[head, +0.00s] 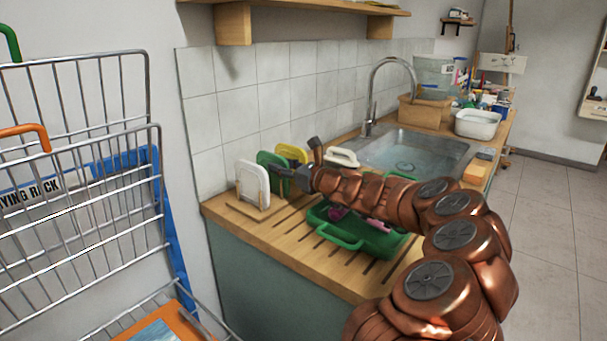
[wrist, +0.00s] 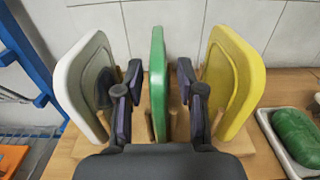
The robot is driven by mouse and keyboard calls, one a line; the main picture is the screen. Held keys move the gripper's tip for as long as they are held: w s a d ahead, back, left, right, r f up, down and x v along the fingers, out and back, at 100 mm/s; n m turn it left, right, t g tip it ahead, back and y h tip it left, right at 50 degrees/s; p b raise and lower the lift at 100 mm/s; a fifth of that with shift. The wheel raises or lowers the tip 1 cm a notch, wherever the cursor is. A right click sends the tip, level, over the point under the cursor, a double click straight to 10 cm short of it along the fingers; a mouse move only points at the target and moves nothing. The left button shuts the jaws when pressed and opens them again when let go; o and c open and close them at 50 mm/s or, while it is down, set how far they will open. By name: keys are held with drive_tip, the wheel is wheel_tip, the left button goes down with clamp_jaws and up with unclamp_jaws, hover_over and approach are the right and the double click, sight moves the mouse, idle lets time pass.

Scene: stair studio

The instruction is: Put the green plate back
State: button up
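The green plate (wrist: 158,75) stands upright and edge-on in a wooden rack (head: 262,211), between a white plate (wrist: 72,90) and a yellow plate (wrist: 248,80). In the head view the green plate (head: 266,158) is partly hidden by my gripper (head: 281,173). In the wrist view my gripper (wrist: 159,85) is open, with one finger on each side of the green plate. A gap shows between each finger and the plate. The fingers lie inside the spaces beside the white and yellow plates.
A green tray (head: 322,230) with items in it lies on the grooved wooden counter (head: 250,235) under my arm. A sink (head: 455,148) is behind. A green lump (wrist: 297,133) rests on a white dish to the right. A wire drying rack (head: 80,150) stands at the left.

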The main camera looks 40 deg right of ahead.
drive_tip(key=v, duration=0.9)
drive_tip(key=shift+s, duration=0.3)
drive_tip(key=a+r+n+g+y, duration=0.1)
drive_tip(key=a+n+g+y, duration=0.55)
drive_tip(key=a, duration=0.95)
drive_tip(key=s+a+f+n+g, duration=0.2)
drive_tip(key=s+a+n, duration=0.3)
drive_tip(key=a, duration=0.4)
drive_tip(key=s+a+f+n+g, duration=0.2)
drive_tip(key=s+a+n+g, duration=0.1)
drive_tip(key=a+n, duration=0.5)
drive_tip(key=s+a+f+n+g+h, duration=0.2)
drive_tip(key=s+a+f+n+g, duration=0.25)
drive_tip(key=s+a, duration=0.35)
drive_tip(key=s+d+f+n+g+h, duration=0.1)
drive_tip(key=s+d+f+n+h, duration=0.1)
drive_tip(key=s, duration=0.5)
drive_tip(key=s+d+f+n+g+h, duration=0.2)
drive_tip(key=s+d+f+n+h, duration=0.1)
drive_tip(key=s, duration=0.4)
drive_tip(key=s+d+f+n+g+h, duration=0.1)
drive_tip(key=s+d+f+n+h, duration=0.2)
drive_tip(key=s, duration=0.4)
drive_tip(key=shift+s+d+n, duration=0.15)
drive_tip(key=shift+d+n, duration=0.55)
drive_tip(key=shift+d, duration=0.45)
drive_tip(key=shift+h, duration=0.25)
